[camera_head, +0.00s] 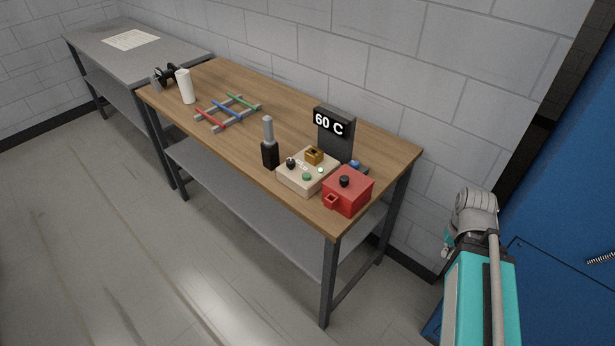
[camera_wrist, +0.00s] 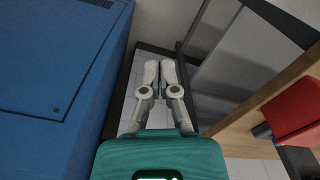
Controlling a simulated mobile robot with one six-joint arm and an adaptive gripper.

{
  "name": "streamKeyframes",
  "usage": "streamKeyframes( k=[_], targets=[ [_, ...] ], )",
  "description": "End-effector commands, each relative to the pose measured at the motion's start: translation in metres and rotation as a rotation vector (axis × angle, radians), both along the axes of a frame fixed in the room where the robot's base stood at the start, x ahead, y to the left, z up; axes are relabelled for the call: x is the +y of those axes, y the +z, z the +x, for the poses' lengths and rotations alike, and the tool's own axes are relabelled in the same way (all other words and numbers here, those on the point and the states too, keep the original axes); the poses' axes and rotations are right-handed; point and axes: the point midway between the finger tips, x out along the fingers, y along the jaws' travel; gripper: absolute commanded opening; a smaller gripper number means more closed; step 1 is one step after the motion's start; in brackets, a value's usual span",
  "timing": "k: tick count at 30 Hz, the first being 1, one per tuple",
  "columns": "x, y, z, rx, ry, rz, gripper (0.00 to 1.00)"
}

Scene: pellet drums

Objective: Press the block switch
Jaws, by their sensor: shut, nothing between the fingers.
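A beige control box (camera_head: 296,181) stands near the front right of the wooden table (camera_head: 224,148). On it are a black knob (camera_head: 291,162), a green button (camera_head: 306,177), a small pale green lamp or button (camera_head: 320,170) and a brass-coloured block (camera_head: 314,154). I cannot tell which of these is the block switch. My gripper (camera_wrist: 160,66) has its two grey fingers together with nothing between them. In the wrist view it points down into the gap beside the table, apart from the control box, which is not in that view.
A red box (camera_head: 347,192) with a black knob stands beside the control box; it also shows in the wrist view (camera_wrist: 298,108). A 60 C display (camera_head: 334,130) is behind. A black-and-grey tool (camera_head: 270,153) stands left. A blue cabinet (camera_wrist: 55,65) is beside my gripper.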

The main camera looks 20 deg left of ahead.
Motion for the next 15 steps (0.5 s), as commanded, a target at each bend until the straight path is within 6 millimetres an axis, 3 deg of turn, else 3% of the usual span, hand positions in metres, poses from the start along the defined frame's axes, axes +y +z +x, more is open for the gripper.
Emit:
streamKeyframes(
  k=[11, 13, 15],
  targets=[
    [0.003, 0.001, 0.004, -0.005, -0.011, -0.008, 0.00],
    [0.007, 0.001, 0.009, -0.011, -0.028, -0.017, 0.00],
    [0.027, 0.003, 0.016, -0.020, -0.044, -0.032, 0.00]
  ],
)
